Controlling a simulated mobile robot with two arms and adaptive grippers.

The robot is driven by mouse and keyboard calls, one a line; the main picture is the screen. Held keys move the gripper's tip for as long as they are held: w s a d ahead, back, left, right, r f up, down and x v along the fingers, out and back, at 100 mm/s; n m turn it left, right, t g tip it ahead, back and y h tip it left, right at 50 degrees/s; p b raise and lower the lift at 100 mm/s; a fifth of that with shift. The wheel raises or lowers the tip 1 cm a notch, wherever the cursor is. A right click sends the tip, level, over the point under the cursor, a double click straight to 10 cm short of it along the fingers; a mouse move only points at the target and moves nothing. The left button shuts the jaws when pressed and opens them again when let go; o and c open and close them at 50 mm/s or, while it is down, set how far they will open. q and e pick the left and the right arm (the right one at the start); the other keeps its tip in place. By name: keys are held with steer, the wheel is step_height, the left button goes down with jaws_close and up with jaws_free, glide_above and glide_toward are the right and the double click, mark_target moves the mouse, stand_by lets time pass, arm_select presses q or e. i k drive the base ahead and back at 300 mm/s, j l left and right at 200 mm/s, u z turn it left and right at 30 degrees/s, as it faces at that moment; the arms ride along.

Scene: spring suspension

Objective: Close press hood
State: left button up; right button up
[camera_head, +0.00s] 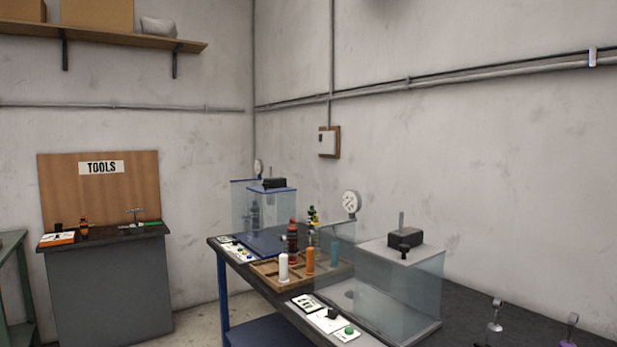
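Two presses with clear hoods stand on a dark workbench. The nearer press has a clear hood (400,300) with a grey top and a black block with a rod (405,238) above it. I cannot tell for sure whether this hood is fully down or shifted from its base. The farther press has a blue-edged clear hood (268,212) with a black block on top; its exact position is also unclear. A control panel (327,318) with a black knob and a green button lies before the nearer press. Neither of my grippers is in view.
A wooden tray (262,272) with white, orange, teal and dark red parts stands between the presses. Several small metal-topped items (495,314) stand at the bench's right. A tools cabinet (108,290) stands at left, with open floor between it and the workbench (480,290).

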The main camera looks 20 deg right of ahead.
mark_target(275, 185)
steer(key=i+l+z, duration=0.1)
steer(key=i+z, duration=0.2)
steer(key=i, duration=0.5)
steer(key=i+z, duration=0.3)
steer(key=i, duration=0.45)
